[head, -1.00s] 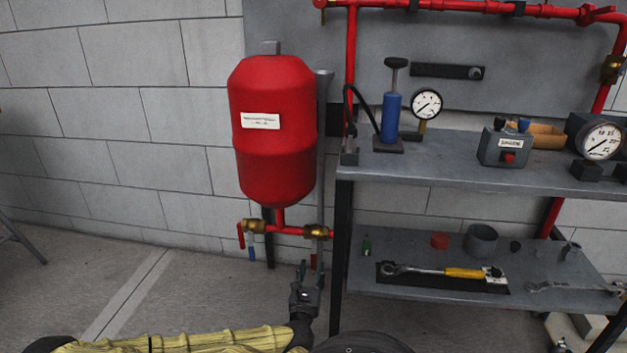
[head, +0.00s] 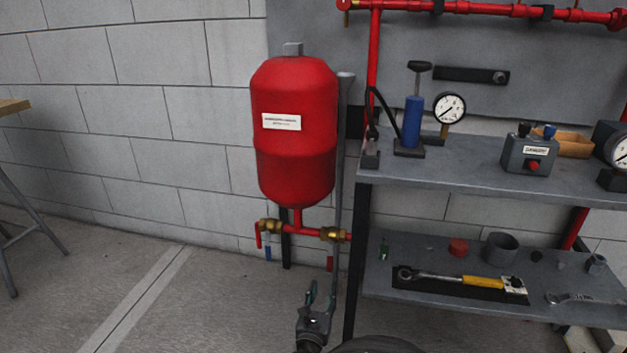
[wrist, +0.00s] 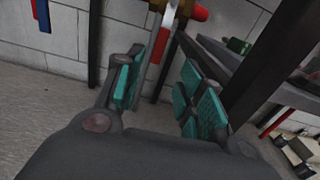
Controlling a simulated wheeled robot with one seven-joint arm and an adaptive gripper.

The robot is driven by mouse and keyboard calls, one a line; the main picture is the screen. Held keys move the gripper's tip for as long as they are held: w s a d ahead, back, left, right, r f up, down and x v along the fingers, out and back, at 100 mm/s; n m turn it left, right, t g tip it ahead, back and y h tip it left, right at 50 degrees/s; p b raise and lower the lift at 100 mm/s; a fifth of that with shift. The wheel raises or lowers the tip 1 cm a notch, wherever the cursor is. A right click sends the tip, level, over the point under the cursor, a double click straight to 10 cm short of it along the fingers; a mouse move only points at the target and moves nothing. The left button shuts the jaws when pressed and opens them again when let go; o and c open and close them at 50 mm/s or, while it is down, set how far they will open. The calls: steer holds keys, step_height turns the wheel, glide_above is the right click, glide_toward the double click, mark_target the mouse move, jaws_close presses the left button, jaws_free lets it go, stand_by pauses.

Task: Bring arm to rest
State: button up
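My gripper (head: 320,298) is low in the head view, below the red tank and left of the shelf's front leg. Its two fingers with teal pads stand apart with nothing between them. In the wrist view my gripper (wrist: 158,85) is also open and empty, facing the wall and the pipe fittings under the tank. Most of my arm is out of the head view.
A red tank (head: 294,130) hangs on the wall, with brass valves (head: 334,235) beneath it. A grey shelf unit (head: 450,179) on the right holds a blue pump (head: 412,122), gauges and a torque wrench (head: 450,279). The floor at left (head: 110,270) is mostly clear.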

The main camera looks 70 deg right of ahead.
stand_by(0.3)
steer(key=s+a+f+m+g+y, duration=0.25)
steer(key=a+f+m+y, duration=0.75)
steer(key=a+f, duration=0.5)
steer(key=w+a+f+m+y, duration=0.2)
steer(key=a+m+y, duration=0.1)
steer(key=a, duration=0.6)
steer(key=w+a+f+m+y, duration=0.15)
steer(key=a+m, duration=0.25)
steer(key=a, duration=0.5)
steer(key=w+a+f+m+y, duration=0.1)
steer(key=w+a+m+y, duration=0.25)
steer(key=a, duration=0.45)
step_height(320, 180, up, 38)
steer(key=s+p, duration=0.1)
steer(key=p, duration=3.7)
steer(key=shift+a, duration=0.15)
steer(key=shift+f, duration=0.15)
